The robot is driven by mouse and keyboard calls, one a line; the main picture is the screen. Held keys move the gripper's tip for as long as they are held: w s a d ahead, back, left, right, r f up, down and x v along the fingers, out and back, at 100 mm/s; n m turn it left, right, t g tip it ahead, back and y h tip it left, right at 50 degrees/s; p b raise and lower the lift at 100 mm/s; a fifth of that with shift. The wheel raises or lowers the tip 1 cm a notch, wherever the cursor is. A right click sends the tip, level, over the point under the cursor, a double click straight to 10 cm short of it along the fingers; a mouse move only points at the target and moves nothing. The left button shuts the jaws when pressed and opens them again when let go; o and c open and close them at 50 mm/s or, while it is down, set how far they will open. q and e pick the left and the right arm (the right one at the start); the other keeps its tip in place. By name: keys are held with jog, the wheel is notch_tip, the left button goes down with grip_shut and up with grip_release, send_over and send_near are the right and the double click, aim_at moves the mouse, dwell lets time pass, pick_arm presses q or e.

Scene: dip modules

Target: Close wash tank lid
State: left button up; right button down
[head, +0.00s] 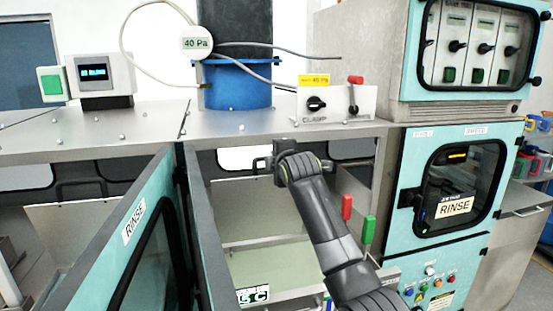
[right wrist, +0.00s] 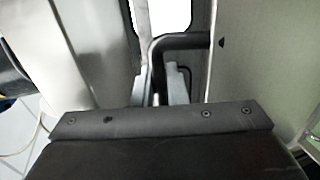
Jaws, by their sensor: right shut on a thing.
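The wash tank (head: 285,272) seems to be the bay with pale green liquid at lower centre, inside the open teal frame. A pale grey panel (head: 240,215), which looks like its lid, stands raised at the back of the bay. My right gripper (head: 272,163) is at the top edge of that panel, shut on a dark bar handle (right wrist: 180,42); my arm hides part of it in the head view. My left gripper is not in view.
A teal door (head: 115,250) marked RINSE stands open on the left. Red and green handles (head: 347,207) hang right of my arm. A steel shelf (head: 150,130) runs above the bay, with a blue collar (head: 237,85) and a clamp switch box (head: 335,103).

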jog(key=shift+f, duration=0.1)
jog(key=s+d+f+t+y+b, duration=0.2)
jog(key=s+t+b, duration=0.4)
jog(key=s+b, duration=0.7)
jog(key=d+f+b, duration=0.1)
jog(key=d+b, duration=0.1)
jog(key=b, duration=0.5)
jog(key=shift+t+b, duration=0.3)
jog(key=shift+b, duration=0.1)
jog(key=shift+s+d, duration=0.1)
jog(key=shift+s, duration=0.05)
jog(key=c, duration=1.5)
grip_release()
jog(key=shift+c, duration=0.2)
jog(key=b+v, duration=0.6)
jog(key=v, duration=1.1)
jog(key=shift+f+b, duration=0.25)
jog(key=shift+b, duration=0.15)
